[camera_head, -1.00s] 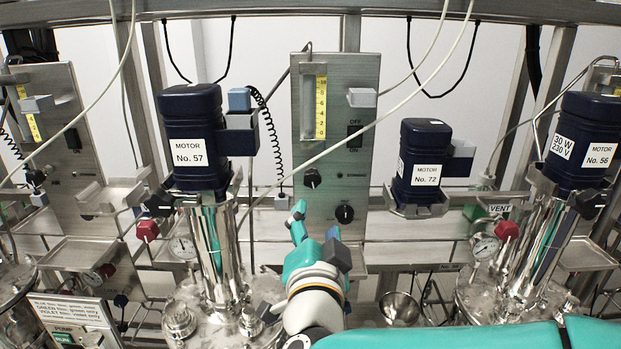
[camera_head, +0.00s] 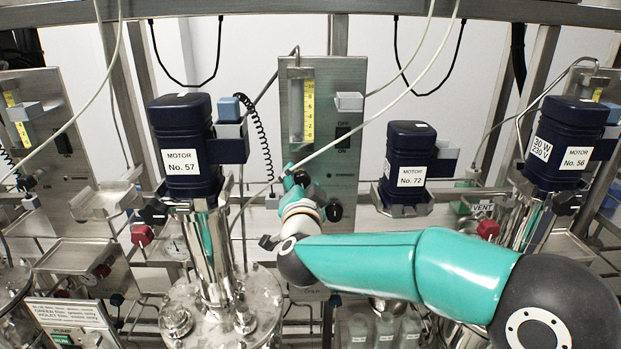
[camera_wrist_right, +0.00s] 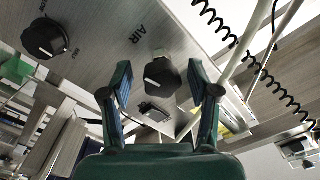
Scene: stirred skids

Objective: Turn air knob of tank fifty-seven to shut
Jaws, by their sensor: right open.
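The air knob (camera_wrist_right: 162,77) is black and lobed with a white pointer mark, beside the "AIR" lettering on a steel panel. In the right wrist view it sits between the two fingers of my right gripper (camera_wrist_right: 158,80), which is open; I cannot tell whether a finger touches it. In the head view my right gripper (camera_head: 293,177) is at the panel (camera_head: 350,75) and partly covers this knob (camera_head: 302,178). The panel stands just right of the blue motor labelled No. 57 (camera_head: 183,130), above a steel tank (camera_head: 250,295). My left gripper is not in view.
A second black knob (camera_head: 334,211) is lower right on the panel; it also shows in the wrist view (camera_wrist_right: 44,38). A black coiled cord (camera_head: 262,140) and a pale hose (camera_head: 385,108) run close by. Motor No. 72 (camera_head: 410,150) stands to the right.

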